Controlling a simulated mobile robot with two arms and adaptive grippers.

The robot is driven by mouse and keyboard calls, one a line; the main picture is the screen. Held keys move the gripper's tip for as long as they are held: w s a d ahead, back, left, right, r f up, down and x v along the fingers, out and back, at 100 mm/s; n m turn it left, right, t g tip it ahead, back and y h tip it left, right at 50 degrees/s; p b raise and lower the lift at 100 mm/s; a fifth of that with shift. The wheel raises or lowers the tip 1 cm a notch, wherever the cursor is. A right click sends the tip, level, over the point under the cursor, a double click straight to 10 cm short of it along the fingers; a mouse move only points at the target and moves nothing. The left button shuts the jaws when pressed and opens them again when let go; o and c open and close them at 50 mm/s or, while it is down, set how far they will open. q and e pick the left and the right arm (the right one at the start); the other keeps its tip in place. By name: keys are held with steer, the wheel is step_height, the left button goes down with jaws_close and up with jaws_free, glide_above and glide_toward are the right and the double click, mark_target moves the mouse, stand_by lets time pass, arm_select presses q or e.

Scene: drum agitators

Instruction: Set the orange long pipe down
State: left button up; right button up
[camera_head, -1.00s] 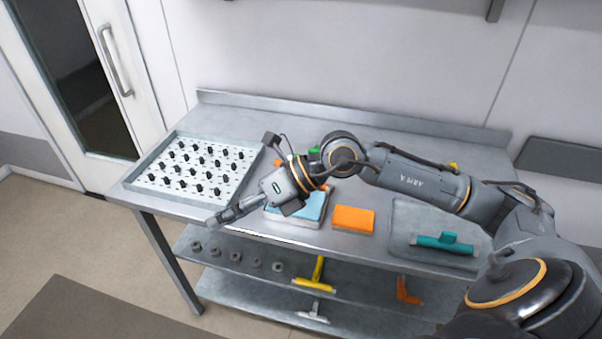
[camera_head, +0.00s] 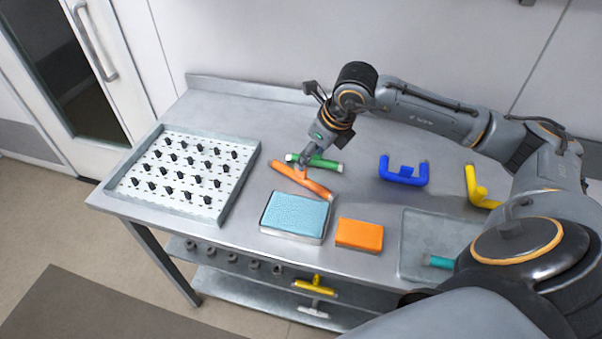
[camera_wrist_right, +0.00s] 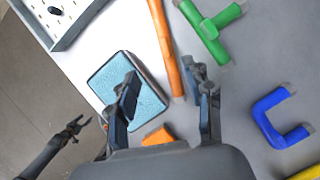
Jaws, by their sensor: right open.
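The orange long pipe (camera_head: 292,176) lies on the table behind the blue pad, slanting down to the right; it also shows in the right wrist view (camera_wrist_right: 166,50). My right gripper (camera_head: 304,162) is low over the pipe's middle and covers a bit of it. In the right wrist view my right gripper (camera_wrist_right: 165,85) is open, and the pipe's near end shows between its fingers; I see no grip on it. My left gripper (camera_wrist_right: 77,126) shows small at the lower left of that view, away from the pipe; its jaws are too small to judge.
A green pipe (camera_head: 322,163) lies close behind the orange pipe. A blue pad (camera_head: 297,214) and an orange block (camera_head: 359,235) are in front. A pegged tray (camera_head: 225,207) stands left. Blue (camera_head: 404,178) and yellow (camera_head: 479,190) pipes lie right. Table between the green and blue pipes is free.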

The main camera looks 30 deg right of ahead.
glide_above(301, 175)
steer(key=s, duration=0.1)
steer(key=f, duration=0.4)
steer(key=shift+d+f+p, duration=0.3)
steer(key=shift+p, duration=0.1)
steer(key=shift+f, duration=0.2)
steer(key=p+x, duration=0.2)
steer(key=x, duration=0.2)
steer(key=shift+d+f, duration=0.15)
steer(key=shift+f, duration=0.05)
steer(key=shift+w+f, duration=0.1)
steer(key=shift+f, duration=0.1)
steer(key=shift+r, duration=0.1)
steer(key=c, duration=0.3)
jaws_close()
